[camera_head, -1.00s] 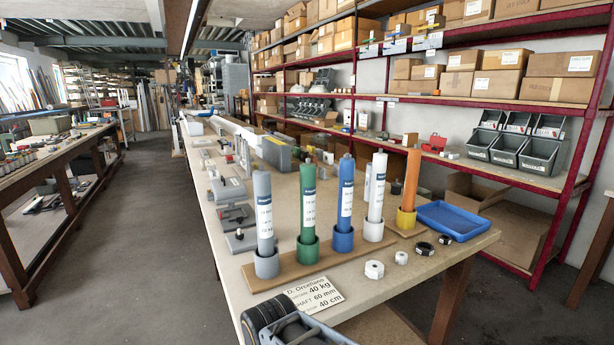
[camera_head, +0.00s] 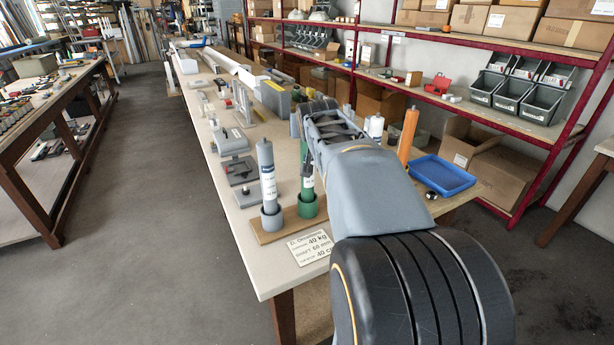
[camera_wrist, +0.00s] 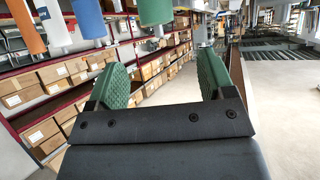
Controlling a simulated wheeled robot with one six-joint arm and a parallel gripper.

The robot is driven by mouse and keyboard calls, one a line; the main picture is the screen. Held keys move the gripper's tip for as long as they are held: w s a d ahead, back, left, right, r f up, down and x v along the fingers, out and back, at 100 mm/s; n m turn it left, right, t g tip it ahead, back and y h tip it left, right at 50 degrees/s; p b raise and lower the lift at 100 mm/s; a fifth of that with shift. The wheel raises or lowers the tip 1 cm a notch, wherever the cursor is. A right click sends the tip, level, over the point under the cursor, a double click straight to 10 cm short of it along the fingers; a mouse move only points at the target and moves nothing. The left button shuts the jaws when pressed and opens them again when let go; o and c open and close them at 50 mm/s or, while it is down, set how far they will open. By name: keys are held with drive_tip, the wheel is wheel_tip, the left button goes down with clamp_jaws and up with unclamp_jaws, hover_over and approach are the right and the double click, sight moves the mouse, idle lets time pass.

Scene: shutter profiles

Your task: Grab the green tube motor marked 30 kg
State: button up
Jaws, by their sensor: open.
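The green tube motor (camera_head: 307,183) stands upright in a green cup holder on a wooden strip, largely hidden behind my arm. Its label is too small to read. In the wrist view a green tube (camera_wrist: 155,11) shows at the top edge, roughly in line with the gap between my fingers but apart from them. My gripper (camera_wrist: 162,78) is open and empty, with green textured pads. In the head view my arm reaches over the bench and hides the fingertips.
A grey tube (camera_head: 267,180) stands just left of the green one. White (camera_head: 375,127) and orange (camera_head: 408,135) tubes stand to the right; a blue tube (camera_wrist: 88,18) shows in the wrist view. A placard (camera_head: 310,246) reading 40 kg and a blue tray (camera_head: 442,175) lie on the bench.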

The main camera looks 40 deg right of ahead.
drive_tip(key=shift+p+x, duration=1.25)
drive_tip(key=shift+x, duration=4.25)
drive_tip(key=shift+s+d+f, duration=0.1)
clamp_jaws()
drive_tip(key=shift+r, duration=0.25)
